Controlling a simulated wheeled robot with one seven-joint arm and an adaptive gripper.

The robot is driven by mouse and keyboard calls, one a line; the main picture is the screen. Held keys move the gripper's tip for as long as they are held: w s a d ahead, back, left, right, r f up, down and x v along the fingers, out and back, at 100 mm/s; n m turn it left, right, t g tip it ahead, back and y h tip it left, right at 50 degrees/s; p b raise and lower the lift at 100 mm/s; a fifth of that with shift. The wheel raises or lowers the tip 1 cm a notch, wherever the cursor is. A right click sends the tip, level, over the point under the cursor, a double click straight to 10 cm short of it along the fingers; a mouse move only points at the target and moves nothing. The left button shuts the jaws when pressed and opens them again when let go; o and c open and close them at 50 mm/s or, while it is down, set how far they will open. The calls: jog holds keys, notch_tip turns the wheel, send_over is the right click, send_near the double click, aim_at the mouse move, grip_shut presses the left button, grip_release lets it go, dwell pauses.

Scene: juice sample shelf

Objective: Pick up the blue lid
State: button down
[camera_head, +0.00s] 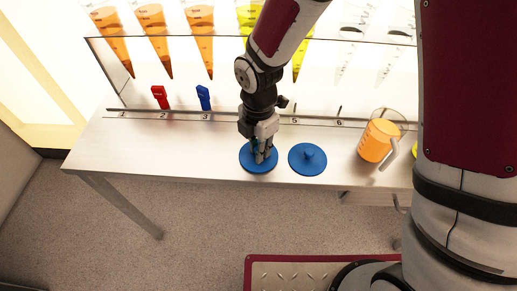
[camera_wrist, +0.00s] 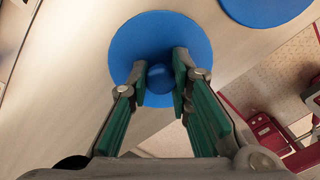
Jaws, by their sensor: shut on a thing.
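A round blue lid (camera_head: 246,160) with a knob lies on the white table under my gripper (camera_head: 262,156). The wrist view shows this lid (camera_wrist: 152,38) with its round knob (camera_wrist: 160,77) between the fingers. My gripper (camera_wrist: 161,84) points down and is shut on the knob. I cannot tell whether the lid is clear of the table. A second blue lid (camera_head: 308,160) lies just to the right, its knob up; part of it shows at the top of the wrist view (camera_wrist: 262,6).
The white table (camera_head: 125,150) has a numbered shelf with red (camera_head: 160,98) and blue (camera_head: 203,98) clips. A clear jug with orange juice (camera_head: 378,142) stands at the right. Juice-filled cones (camera_head: 157,33) hang behind. The table is clear left of the held lid.

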jog(key=shift+r, duration=0.45)
notch_tip(320, 180, up, 2)
jog(key=shift+r+p, duration=0.2)
jog(key=shift+p, duration=0.2)
jog(key=s+d+r+p, duration=0.1)
jog(key=s+p, duration=0.6)
jog(key=s, duration=0.8)
jog(key=shift+s+d+r, duration=0.15)
jog(key=shift+s+d, duration=0.15)
jog(key=shift+s, duration=0.05)
